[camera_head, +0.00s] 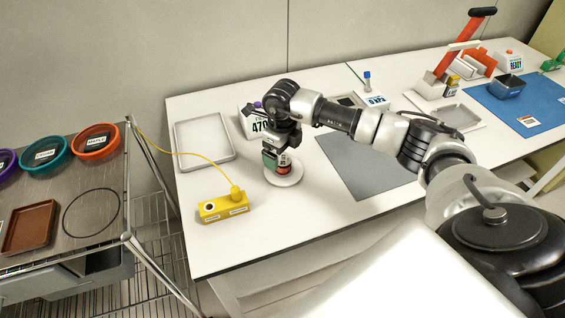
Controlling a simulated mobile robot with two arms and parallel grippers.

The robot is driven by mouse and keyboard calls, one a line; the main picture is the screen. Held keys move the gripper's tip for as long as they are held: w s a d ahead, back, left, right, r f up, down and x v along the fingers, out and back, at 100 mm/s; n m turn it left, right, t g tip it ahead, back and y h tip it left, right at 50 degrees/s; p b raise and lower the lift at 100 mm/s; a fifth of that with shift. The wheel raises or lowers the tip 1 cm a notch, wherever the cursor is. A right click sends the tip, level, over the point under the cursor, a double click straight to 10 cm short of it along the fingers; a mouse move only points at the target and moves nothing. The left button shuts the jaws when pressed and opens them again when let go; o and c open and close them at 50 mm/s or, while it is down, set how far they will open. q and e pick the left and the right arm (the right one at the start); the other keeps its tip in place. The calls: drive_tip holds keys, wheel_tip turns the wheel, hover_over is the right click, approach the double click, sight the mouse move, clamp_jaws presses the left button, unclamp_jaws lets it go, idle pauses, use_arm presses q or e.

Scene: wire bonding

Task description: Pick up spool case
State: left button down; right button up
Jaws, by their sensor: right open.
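A small round case (284,169), orange-red with a pale label and apparently the spool case, stands on a white round base (286,180) on the white table. My right gripper (279,158) reaches down right over it from above, with its fingers open around or beside the case. The gripper hides much of the case, and I cannot tell whether the fingers touch it. My left gripper is not in view.
A yellow block (223,208) with a corded plug stands in front to the left. A white tray (204,140) lies behind it. A box marked 470 (250,124) is behind the gripper. A grey mat (362,168) lies to the right. A wire cart (90,240) holds coloured bowls.

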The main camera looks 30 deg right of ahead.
sight(281, 159)
drive_tip(key=shift+a+f+p, duration=0.15)
drive_tip(key=shift+f+p, duration=0.15)
drive_tip(key=shift+f, duration=1.65)
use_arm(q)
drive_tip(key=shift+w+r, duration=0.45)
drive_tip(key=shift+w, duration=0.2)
use_arm(e)
drive_tip(key=c, duration=1)
drive_tip(key=shift+r, duration=0.1)
